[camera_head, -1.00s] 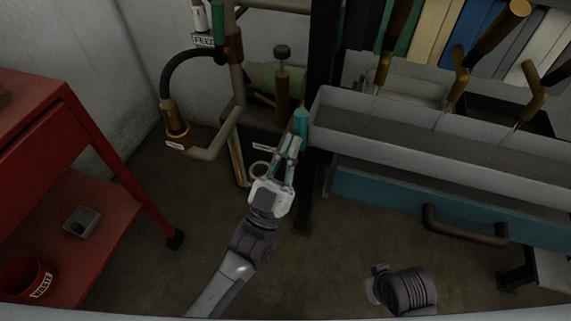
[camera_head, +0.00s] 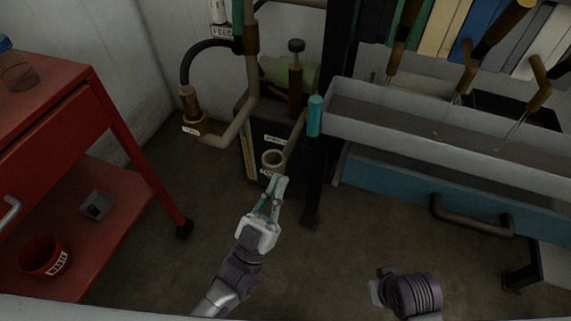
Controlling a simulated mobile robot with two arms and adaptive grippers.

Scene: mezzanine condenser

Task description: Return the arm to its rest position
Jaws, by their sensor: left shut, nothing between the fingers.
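My left arm comes in from the bottom of the head view, with its left gripper (camera_head: 274,187) pointing up and away over the floor. The fingers are shut and hold nothing. A teal handle (camera_head: 315,116) stands at the left end of the grey tray, clear of the gripper. Part of my right arm shows at the bottom right, but its fingers cannot be made out.
A red cart (camera_head: 115,120) with a red cup (camera_head: 44,256) and a small grey box (camera_head: 97,205) stands at left. A grey tray (camera_head: 440,138) and blue drawer (camera_head: 400,190) are at right. Pipes with a black hose (camera_head: 205,46) rise behind. The floor (camera_head: 330,260) between is clear.

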